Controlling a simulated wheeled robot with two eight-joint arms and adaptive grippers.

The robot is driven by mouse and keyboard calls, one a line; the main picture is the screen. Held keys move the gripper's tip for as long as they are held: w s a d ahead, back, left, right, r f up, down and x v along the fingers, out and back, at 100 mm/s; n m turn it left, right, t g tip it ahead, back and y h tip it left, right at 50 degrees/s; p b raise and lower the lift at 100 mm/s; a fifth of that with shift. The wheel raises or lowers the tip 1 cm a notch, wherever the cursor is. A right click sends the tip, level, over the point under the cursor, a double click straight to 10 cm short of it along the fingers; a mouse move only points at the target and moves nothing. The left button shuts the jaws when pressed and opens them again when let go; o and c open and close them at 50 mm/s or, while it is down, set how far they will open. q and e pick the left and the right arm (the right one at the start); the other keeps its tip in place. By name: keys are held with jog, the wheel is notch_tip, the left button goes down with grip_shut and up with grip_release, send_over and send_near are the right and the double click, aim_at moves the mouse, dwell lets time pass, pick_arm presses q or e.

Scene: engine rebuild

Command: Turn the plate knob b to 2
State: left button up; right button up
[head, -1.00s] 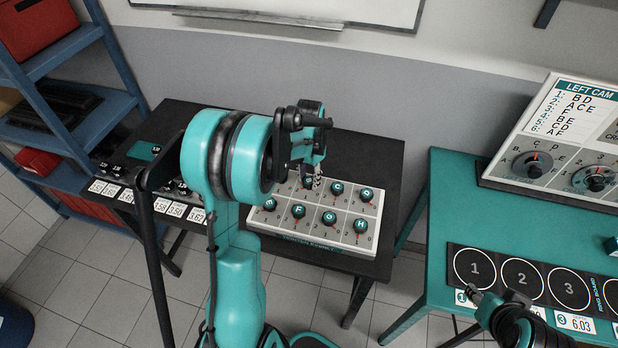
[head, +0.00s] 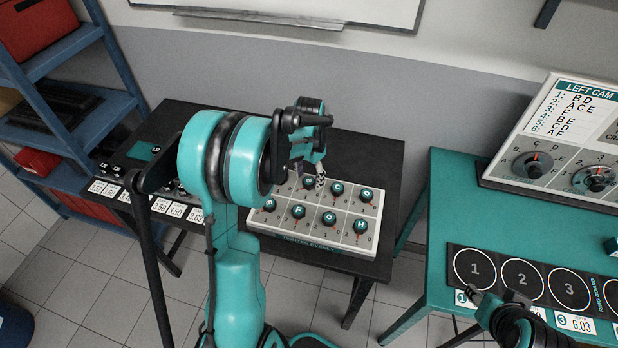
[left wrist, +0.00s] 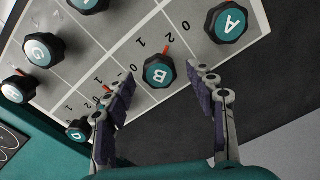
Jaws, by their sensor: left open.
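The plate knob B (left wrist: 158,72) is a dark knob with a teal cap on a light grey plate board (left wrist: 110,52). Its red pointer points to the top of the left wrist view, toward the printed numerals; I cannot tell exactly which one. My left gripper (left wrist: 165,84) is open, one finger on each side of knob B and seemingly apart from it. In the head view, knob B (head: 308,183) is beside the fingertips of my left gripper (head: 314,179). My right gripper (head: 482,298) is low at the right over the teal table; its jaws are unclear.
Knob A (left wrist: 229,22) and knob C (left wrist: 88,2) flank knob B closely. Several other knobs, such as H (head: 361,225), are on the same board. The board rests on a black table (head: 375,152). A teal table (head: 445,215) with a dial panel stands to the right.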

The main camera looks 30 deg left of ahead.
aim_at(309, 181)
pick_arm(q)
notch_tip(309, 181, up, 11)
dwell(0.3)
jog(key=shift+s+d+r, duration=0.1)
dwell(0.4)
jog(key=s+d+f+n+t+b, duration=0.1)
jog(key=s+d+f+t+b, duration=0.1)
jog(key=s+d, duration=0.5)
jog(key=s+d+f+n+t+b, duration=0.1)
jog(key=s+d+t+b, duration=0.1)
jog(key=s+d+t, duration=0.3)
jog(key=shift+s+d+f, duration=0.4)
jog(key=shift+s+d, duration=1.35)
jog(key=shift+s, duration=0.25)
